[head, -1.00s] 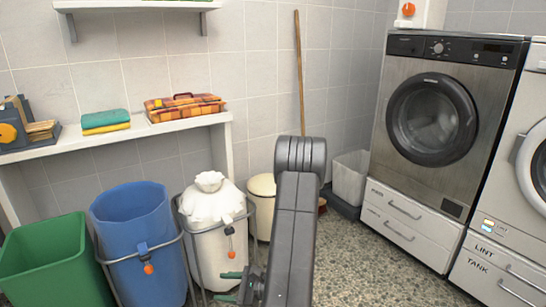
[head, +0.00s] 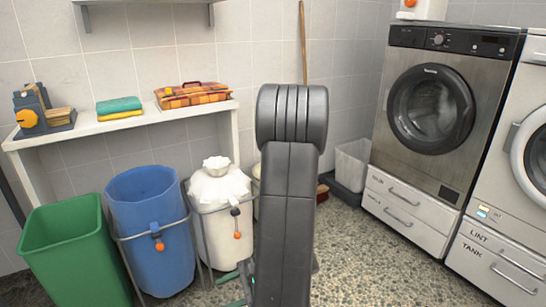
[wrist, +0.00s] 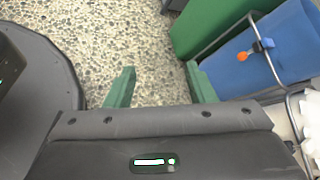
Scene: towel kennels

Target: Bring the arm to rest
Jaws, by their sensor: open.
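My arm rises in the middle of the head view, its rounded dark grey joint above a long link. My gripper (wrist: 160,84) shows in the wrist view with its two green fingers spread wide and only speckled floor between them. It is open and empty. In the head view it is low and mostly hidden behind my arm link, with green finger parts showing at the bottom edge. In the wrist view the blue bin (wrist: 285,50) and green bin (wrist: 205,25) are just beyond the fingers, to the right.
The green bin (head: 75,250), blue bin (head: 150,225) and white bagged bin (head: 213,215) stand left of my arm. A table (head: 125,123) holds towels (head: 119,108) and a plaid bag (head: 193,95). Washers (head: 430,110) stand right. Speckled floor (head: 365,265) is clear front right.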

